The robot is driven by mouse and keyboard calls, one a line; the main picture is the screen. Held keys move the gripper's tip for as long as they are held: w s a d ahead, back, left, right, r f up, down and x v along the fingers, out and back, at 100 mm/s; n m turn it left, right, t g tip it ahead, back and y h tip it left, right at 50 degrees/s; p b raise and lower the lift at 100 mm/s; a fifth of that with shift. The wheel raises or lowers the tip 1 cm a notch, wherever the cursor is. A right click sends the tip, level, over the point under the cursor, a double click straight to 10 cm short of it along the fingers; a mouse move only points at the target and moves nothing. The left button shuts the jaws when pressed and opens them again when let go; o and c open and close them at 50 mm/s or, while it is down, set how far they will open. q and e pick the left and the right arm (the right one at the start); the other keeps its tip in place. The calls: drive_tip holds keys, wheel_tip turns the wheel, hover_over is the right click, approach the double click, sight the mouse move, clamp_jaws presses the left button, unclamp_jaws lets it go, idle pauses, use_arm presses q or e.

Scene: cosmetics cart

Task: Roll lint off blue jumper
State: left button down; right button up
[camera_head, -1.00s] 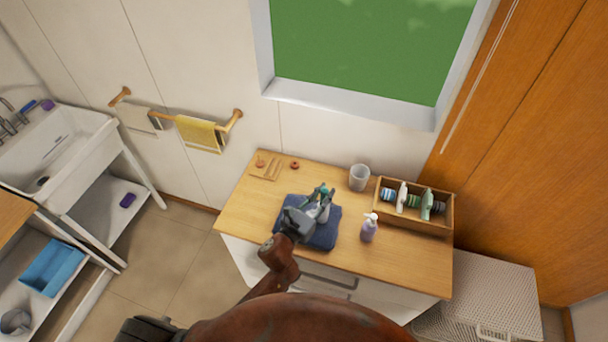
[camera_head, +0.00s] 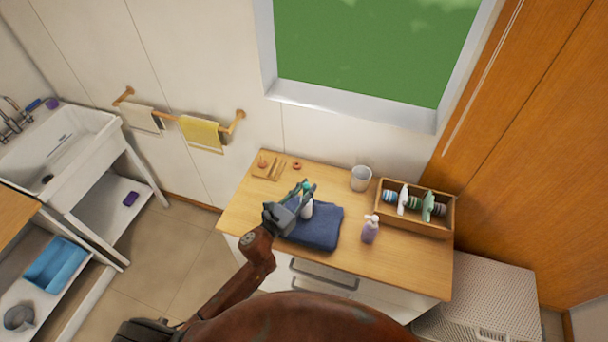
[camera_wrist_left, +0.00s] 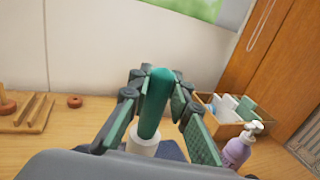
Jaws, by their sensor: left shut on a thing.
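The blue jumper (camera_head: 318,228) lies folded on the wooden cart top. My left gripper (camera_head: 305,188) is above the jumper's left part, shut on the lint roller (camera_wrist_left: 152,105). The roller has a green handle and a white roll (camera_head: 307,209). In the left wrist view the handle stands upright between the fingers of my left gripper (camera_wrist_left: 160,100), with the white roll below it. Whether the roll touches the jumper is hidden. My right gripper is not in view.
A purple pump bottle (camera_head: 370,230) stands right of the jumper. A wooden box (camera_head: 413,218) with several items and a grey cup (camera_head: 361,178) are at the back right. A small wooden tray (camera_head: 266,168) is at the back left. The front right of the top is clear.

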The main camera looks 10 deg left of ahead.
sight(307, 185)
use_arm(q)
wheel_tip(307, 185, up, 3)
drive_tip(key=shift+d+p, duration=0.1)
drive_tip(key=shift+p, duration=0.25)
wheel_tip(307, 185, up, 2)
drive_tip(key=shift+r+p, duration=0.1)
drive_tip(key=shift+p, duration=0.9)
wheel_tip(307, 185, up, 3)
drive_tip(key=p, duration=0.2)
drive_tip(key=shift+p, duration=0.4)
